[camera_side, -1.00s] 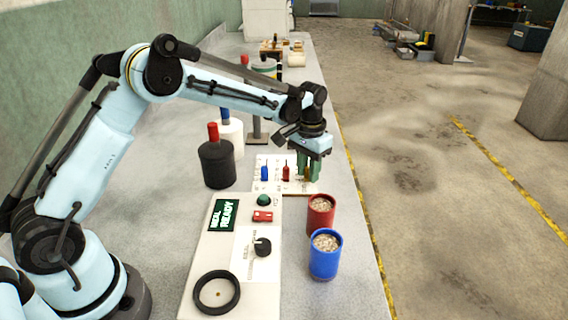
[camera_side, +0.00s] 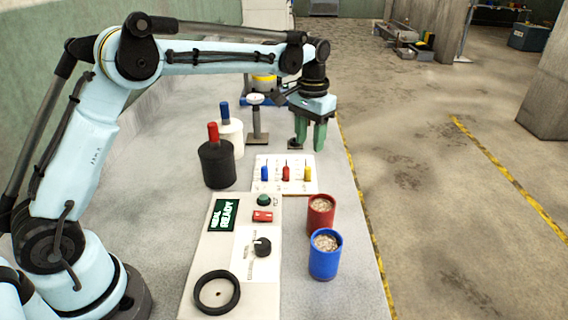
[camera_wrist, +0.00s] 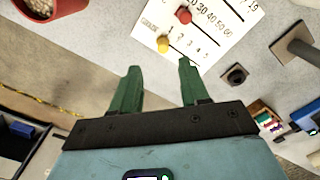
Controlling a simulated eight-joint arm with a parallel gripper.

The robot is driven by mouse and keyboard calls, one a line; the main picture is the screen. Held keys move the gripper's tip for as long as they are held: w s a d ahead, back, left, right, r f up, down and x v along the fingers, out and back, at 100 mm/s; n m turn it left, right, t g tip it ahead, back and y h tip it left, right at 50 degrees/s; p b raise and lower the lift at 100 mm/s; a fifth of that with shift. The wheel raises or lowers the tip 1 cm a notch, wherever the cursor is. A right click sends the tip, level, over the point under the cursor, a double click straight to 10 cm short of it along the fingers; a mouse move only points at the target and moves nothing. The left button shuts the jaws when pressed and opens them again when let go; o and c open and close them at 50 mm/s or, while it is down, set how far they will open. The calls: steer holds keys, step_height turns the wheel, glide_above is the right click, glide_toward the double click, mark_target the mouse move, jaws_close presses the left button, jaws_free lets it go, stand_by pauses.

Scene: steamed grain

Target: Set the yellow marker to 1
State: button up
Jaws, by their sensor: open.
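The yellow marker (camera_side: 307,174) stands upright on the white scale board (camera_side: 275,186), at its right in the side view. The blue marker (camera_side: 265,173) and red marker (camera_side: 286,173) stand to its left. In the wrist view the yellow marker (camera_wrist: 163,45) is by the low end of a row of small digits, near the 1; its exact position on the scale is hard to read. The red marker (camera_wrist: 183,16) is by a row of tens. My gripper (camera_side: 309,147) is open and empty, above and behind the board, apart from the yellow marker. Its green fingers also show in the wrist view (camera_wrist: 159,67).
Red cup (camera_side: 320,214) and blue cup (camera_side: 325,255) of grain stand in front at right. A panel (camera_side: 215,272) with a green "MEAL READY" sign (camera_side: 224,215), knob and black ring lies in front. Black bottle (camera_side: 216,165), white bottle (camera_side: 231,135) and a stand (camera_side: 257,122) are left and behind.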

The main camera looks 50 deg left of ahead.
steer(key=shift+r, duration=1.4)
steer(key=s+r+t, duration=0.4)
steer(key=s+r, duration=0.1)
steer(key=s, duration=0.6)
steer(key=s+f+t, duration=0.3)
steer(key=s+f, duration=0.2)
steer(key=s, duration=0.6)
steer(key=shift+f, duration=0.25)
steer(key=shift+o, duration=0.3)
steer(key=shift+a, duration=0.1)
